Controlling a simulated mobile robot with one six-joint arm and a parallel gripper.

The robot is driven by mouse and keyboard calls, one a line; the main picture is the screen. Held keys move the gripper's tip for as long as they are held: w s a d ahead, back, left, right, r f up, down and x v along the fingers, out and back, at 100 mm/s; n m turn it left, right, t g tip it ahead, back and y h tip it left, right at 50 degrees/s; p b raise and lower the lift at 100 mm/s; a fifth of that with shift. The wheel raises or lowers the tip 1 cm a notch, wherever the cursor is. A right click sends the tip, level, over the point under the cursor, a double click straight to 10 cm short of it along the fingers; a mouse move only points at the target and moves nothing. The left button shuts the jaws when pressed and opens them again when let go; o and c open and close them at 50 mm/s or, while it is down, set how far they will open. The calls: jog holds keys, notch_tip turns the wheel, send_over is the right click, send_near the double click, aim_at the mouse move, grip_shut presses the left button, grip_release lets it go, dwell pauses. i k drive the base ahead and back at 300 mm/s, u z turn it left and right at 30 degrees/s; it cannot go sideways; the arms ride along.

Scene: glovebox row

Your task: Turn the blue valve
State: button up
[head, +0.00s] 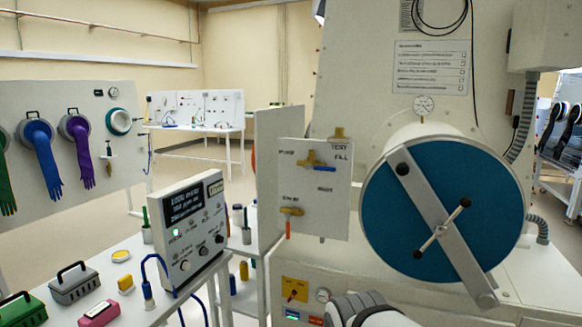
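The blue valve (319,166) is on the pale upright panel left of the big round door. It has a brass body and a small blue lever that appears to lie roughly level, pointing right. A second brass valve (291,211) with an orange-red lever hanging down is lower on the same panel. A grey and white rounded part, likely my arm, shows at the bottom edge below the door. My gripper's fingers are not in view. Nothing of mine is seen touching the blue valve.
The round blue door (395,225) with a diagonal bar and crank sticks out right of the panel. A control box (191,230) stands on a white bench at left with small cases. A yellow switch plate (295,289) is below the panel. Gloves hang at far left.

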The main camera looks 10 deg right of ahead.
aim_at(307, 166)
jog(key=i, duration=0.95)
